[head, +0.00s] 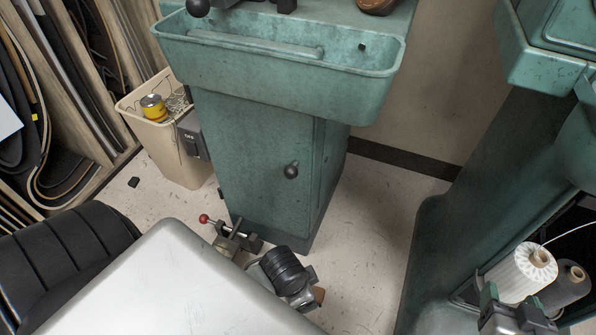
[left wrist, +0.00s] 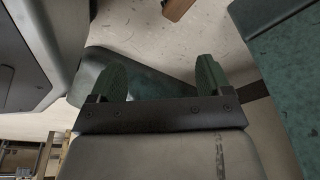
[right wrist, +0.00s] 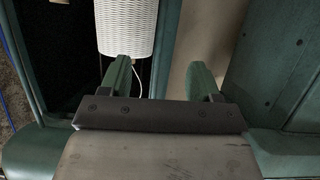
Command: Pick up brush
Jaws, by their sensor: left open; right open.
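I cannot make out a brush for certain in any view. A brown piece (head: 319,296) shows in the head view beside a dark ridged object on the floor, and a brown piece (left wrist: 178,8) shows at the top of the left wrist view; I cannot tell what either is. My left gripper (left wrist: 162,80) is open and empty in its wrist view. My right gripper (head: 513,312) is low at the right of the head view, near a white thread spool (head: 522,272). In its wrist view the right gripper (right wrist: 162,80) is open, its fingers apart below the spool (right wrist: 127,25).
A green cabinet with a trough (head: 280,85) stands in the middle. A beige bin (head: 165,150) with a yellow can (head: 153,108) is left of it. A green machine (head: 455,235) stands at right, holding the white spool and a grey one (head: 566,283). Floor (head: 375,225) between them is clear.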

